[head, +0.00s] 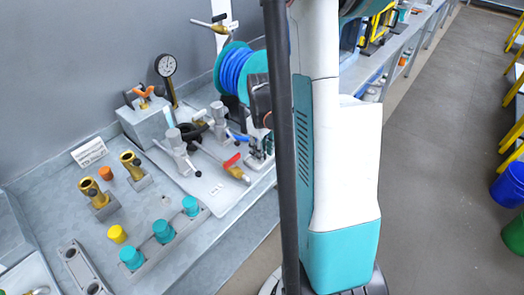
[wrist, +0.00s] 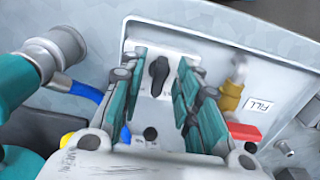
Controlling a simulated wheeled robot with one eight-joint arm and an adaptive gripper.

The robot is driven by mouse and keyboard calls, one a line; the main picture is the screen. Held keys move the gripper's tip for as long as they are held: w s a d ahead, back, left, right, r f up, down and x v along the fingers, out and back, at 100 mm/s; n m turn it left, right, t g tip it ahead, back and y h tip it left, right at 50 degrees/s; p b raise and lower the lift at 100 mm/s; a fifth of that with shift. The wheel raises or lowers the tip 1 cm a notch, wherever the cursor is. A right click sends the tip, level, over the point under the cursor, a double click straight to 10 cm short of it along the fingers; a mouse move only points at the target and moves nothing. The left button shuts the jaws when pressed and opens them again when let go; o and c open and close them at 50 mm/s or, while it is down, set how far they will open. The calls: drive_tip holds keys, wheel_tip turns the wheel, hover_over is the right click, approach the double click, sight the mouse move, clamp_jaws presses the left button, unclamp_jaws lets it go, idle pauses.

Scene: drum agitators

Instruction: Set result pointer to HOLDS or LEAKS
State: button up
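The result pointer (wrist: 159,75) is a small black knob on a white plate (wrist: 178,50), seen in the wrist view. Its narrow end points down in the picture. I cannot read HOLDS or LEAKS marks around it. My gripper (wrist: 161,64) is open, with one teal-padded finger on each side of the pointer and gaps to both. How deep the fingertips reach is unclear. In the head view my gripper (head: 259,150) is over the right edge of the bench fixture, and the pointer is hidden there.
A red-handled brass valve (wrist: 233,90) with a FILL label (wrist: 260,104) stands right of my fingers. A blue hose reel (head: 240,70), a pressure gauge (head: 166,66) and grey fittings (head: 180,145) crowd the bench. Teal caps (head: 163,230) stand at the front.

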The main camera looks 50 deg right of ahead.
drive_tip(key=shift+c, duration=0.6)
clamp_jaws()
drive_tip(key=shift+m, duration=0.3)
drive_tip(key=m, duration=0.3)
drive_tip(key=shift+b, duration=0.4)
drive_tip(key=shift+a+m, duration=0.1)
drive_tip(key=shift+m, duration=2)
drive_tip(key=shift+o, duration=0.6)
unclamp_jaws()
